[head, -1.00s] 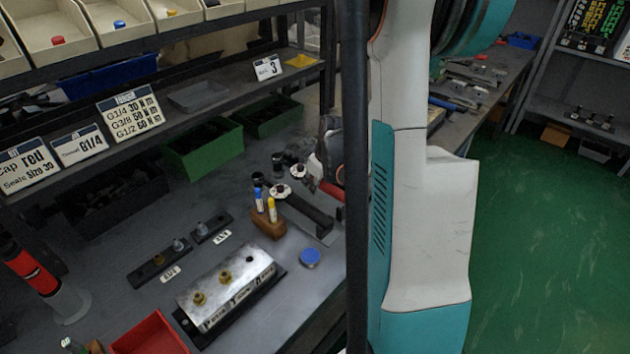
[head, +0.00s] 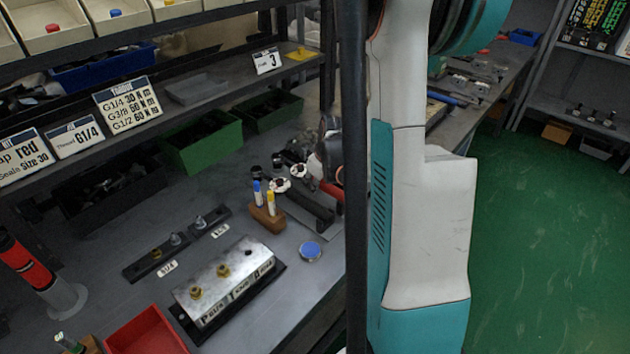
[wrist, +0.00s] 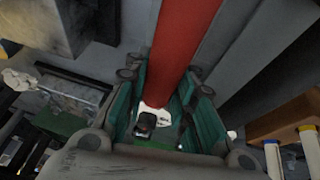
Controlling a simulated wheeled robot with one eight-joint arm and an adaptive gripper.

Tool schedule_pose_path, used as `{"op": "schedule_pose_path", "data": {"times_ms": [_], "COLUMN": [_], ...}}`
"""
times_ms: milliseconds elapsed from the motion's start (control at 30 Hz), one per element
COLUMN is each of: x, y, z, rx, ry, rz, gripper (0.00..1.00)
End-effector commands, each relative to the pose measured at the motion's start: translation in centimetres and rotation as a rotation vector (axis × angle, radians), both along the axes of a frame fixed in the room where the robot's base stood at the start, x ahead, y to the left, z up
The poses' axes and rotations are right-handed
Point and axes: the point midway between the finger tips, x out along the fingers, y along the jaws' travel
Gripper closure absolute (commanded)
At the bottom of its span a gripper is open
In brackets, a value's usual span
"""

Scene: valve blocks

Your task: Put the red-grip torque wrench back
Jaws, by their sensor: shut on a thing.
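The torque wrench's red grip (wrist: 185,50) runs from the top of the wrist view down between my gripper's green-padded fingers. My gripper (wrist: 162,88) is shut on this grip. In the head view my gripper (head: 328,152) is partly hidden behind a dark post and my own arm. A short piece of the red grip (head: 331,189) shows just below it, low over the bench at a dark long holder-like block (head: 308,208). The rest of the wrench is hidden, and I cannot tell whether it touches the block.
A wooden stand (head: 267,218) with blue and yellow markers is close left of the dark block. A blue round cap (head: 310,251) lies in front. A metal valve block (head: 228,282) sits at front centre. Green bins (head: 205,145) stand behind, under the shelf.

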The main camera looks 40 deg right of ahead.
Motion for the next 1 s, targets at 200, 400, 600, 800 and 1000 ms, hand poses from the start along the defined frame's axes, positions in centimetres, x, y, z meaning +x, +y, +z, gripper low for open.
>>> {"op": "schedule_pose_path", "data": {"times_ms": [200, 400, 600, 800, 1000], "x": [0.0, 0.0, -0.3, -1.3, -2.5], "y": [0.0, 0.0, 0.1, 0.4, 0.7], "z": [0.0, 0.0, 0.6, 2.9, 5.7], "rx": [0.000, 0.000, 0.000, 0.000, 0.000], "ry": [0.000, 0.000, 0.000, 0.000, 0.000], "rz": [0.000, 0.000, 0.000, 0.000, -0.001], "gripper": [0.53, 0.53, 0.53, 0.53, 0.53]}}
